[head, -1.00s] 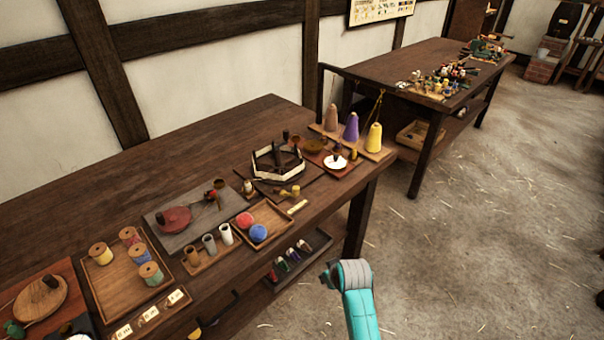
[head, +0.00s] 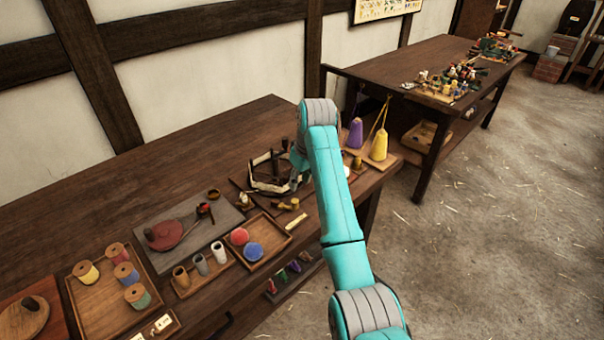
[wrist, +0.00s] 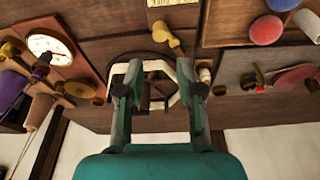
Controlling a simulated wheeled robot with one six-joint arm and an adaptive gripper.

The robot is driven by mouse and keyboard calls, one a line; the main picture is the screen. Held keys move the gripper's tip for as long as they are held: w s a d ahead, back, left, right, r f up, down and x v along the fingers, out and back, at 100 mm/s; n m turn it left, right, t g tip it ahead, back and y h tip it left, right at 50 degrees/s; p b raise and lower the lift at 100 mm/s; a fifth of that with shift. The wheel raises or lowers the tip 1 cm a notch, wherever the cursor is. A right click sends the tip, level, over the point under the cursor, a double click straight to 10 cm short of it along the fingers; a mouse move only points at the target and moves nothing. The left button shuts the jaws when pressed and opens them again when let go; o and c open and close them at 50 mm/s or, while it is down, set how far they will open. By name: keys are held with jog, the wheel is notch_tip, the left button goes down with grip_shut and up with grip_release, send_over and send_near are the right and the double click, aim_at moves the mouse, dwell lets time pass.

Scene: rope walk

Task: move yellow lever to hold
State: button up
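A small yellow lever-like piece with a rounded knob (head: 288,204) sits near the front edge of the near bench, in front of the pale-sided reel (head: 268,172). In the wrist view the yellow piece (wrist: 167,36) lies beyond my fingertips and apart from them. My gripper (wrist: 159,70) is open and empty, with the reel (wrist: 159,100) showing behind and between its fingers. In the head view my arm mostly hides the gripper, which is by the reel's right side. A pale yellow strip (head: 296,221) lies beside the yellow piece; no hold marking is readable.
A wooden tray (head: 272,263) with a red and a blue ball is to the left. A white-faced dial (wrist: 50,45) and purple (head: 355,133) and yellow (head: 378,142) cones are near the reel. A second bench (head: 400,62) stands behind.

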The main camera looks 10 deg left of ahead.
aim_at(294, 201)
jog(key=shift+x, duration=5.4)
jog(key=shift+s, duration=0.15)
jog(key=shift+s+a, duration=0.3)
jog(key=shift+s, duration=0.2)
jog(key=shift+s+a, duration=0.25)
jog(key=shift+s, duration=0.25)
jog(key=shift+s+a, duration=0.6)
jog(key=shift+a, duration=0.1)
jog(key=shift+s+a, duration=0.25)
jog(key=shift+a, duration=0.3)
jog(key=shift+w+d+r, duration=0.1)
jog(key=shift+d, duration=0.1)
jog(key=w+a+v, duration=0.1)
jog(key=v, duration=0.5)
jog(key=shift+r, duration=0.5)
